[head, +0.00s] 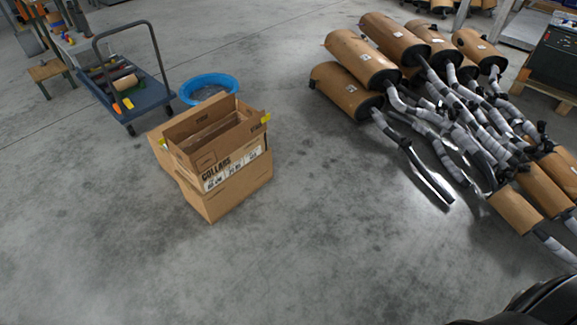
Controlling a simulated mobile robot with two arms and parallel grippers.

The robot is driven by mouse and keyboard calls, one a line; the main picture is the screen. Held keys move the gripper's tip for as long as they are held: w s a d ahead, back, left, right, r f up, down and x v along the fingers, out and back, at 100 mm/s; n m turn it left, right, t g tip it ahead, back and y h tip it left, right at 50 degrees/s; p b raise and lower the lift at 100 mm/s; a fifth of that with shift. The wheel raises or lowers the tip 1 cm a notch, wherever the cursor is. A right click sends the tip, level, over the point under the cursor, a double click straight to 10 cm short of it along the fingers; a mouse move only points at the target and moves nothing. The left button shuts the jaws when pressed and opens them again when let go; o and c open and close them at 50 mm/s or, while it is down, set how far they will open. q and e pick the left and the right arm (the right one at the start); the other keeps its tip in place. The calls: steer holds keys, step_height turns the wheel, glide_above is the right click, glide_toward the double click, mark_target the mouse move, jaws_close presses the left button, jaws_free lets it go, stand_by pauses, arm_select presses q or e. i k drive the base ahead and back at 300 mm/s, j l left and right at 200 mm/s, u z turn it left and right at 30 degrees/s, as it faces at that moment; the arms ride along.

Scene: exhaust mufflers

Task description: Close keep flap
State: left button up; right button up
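A brown cardboard box (240,195) stands on the floor left of centre, with a white label (233,168) reading "COLLARS" on its front. The box top is open. A back flap (200,118) stands upright, and another flap (160,150) sticks out at the left. I cannot tell which flap is the keep flap. Neither of my grippers is in view.
A blue tub (208,86) sits behind the box. A blue platform cart (135,98) stands behind left. Mufflers wrapped in brown (363,57) with grey pipes (445,120) lie in a pile at the right. The floor (330,235) in front of the box is clear.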

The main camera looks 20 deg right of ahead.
mark_target(182, 157)
steer(key=i+j, duration=0.2)
steer(key=i, duration=0.3)
steer(key=i+j, duration=0.2)
steer(key=i, duration=0.25)
steer(key=i+j, duration=0.15)
steer(key=i, duration=0.35)
steer(key=i+j, duration=0.2)
steer(key=i, duration=0.25)
steer(key=i+j, duration=0.2)
steer(key=i, duration=0.3)
